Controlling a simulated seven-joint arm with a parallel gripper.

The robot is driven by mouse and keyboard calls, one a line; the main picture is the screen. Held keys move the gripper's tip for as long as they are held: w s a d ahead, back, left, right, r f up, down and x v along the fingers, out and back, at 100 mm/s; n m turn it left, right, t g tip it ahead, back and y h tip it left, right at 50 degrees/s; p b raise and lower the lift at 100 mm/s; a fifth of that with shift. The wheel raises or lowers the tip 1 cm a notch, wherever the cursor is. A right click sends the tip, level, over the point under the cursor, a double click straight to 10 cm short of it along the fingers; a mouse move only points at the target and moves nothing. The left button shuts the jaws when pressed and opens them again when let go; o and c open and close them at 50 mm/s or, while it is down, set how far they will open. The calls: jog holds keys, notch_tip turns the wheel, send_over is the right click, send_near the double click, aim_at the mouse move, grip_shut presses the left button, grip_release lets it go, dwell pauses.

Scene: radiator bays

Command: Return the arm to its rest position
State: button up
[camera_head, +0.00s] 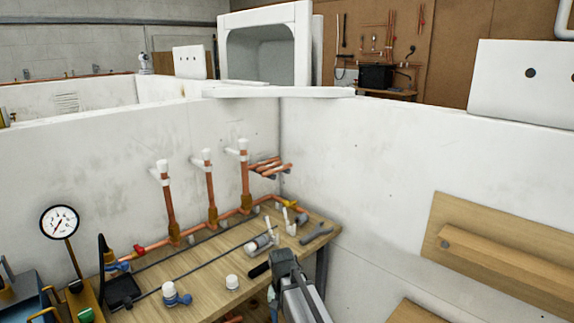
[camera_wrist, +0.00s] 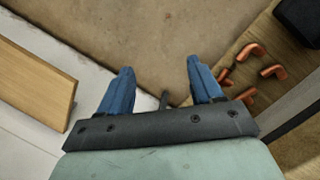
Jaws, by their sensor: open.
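My gripper (camera_wrist: 160,82) is in the wrist view, with two blue fingers spread apart and nothing between them. Beneath it is a bare brown floor. In the head view, my arm's grey end shows at the bottom centre, in front of the right part of the wooden workbench (camera_head: 207,268). The fingers cannot be made out in that view.
Copper pipes (camera_head: 169,205) with white caps rise at the back of the bench. A pressure gauge (camera_head: 60,222) stands at the left. White partition walls (camera_head: 365,165) enclose the bay. A wooden board (camera_head: 500,255) is on the right wall. Orange pipe elbows (camera_wrist: 249,52) lie at the right in the wrist view.

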jog(key=s+d+f+g, duration=0.1)
jog(key=s+d+f, duration=0.35)
jog(key=f, duration=0.25)
jog(key=s+d+f, duration=0.3)
jog(key=s+f, duration=0.2)
jog(key=f, duration=0.2)
jog(key=s+d+f+g, duration=0.1)
jog(key=s+d+f, duration=0.2)
jog(key=s+f, duration=0.3)
jog(key=s+d+f, duration=0.2)
jog(key=s+f, duration=0.2)
jog(key=s, duration=0.4)
jog(key=s+d+f+g, duration=0.1)
jog(key=s+d+f, duration=0.1)
jog(key=s+f, duration=0.3)
jog(key=s+d+f+g, duration=0.1)
jog(key=s+f, duration=0.4)
jog(key=s, duration=0.6)
jog(key=shift+s+d+f+n+y, duration=0.15)
jog(key=shift+s+d+n+y, duration=0.2)
jog(key=shift+d, duration=0.5)
jog(key=shift+c, duration=0.4)
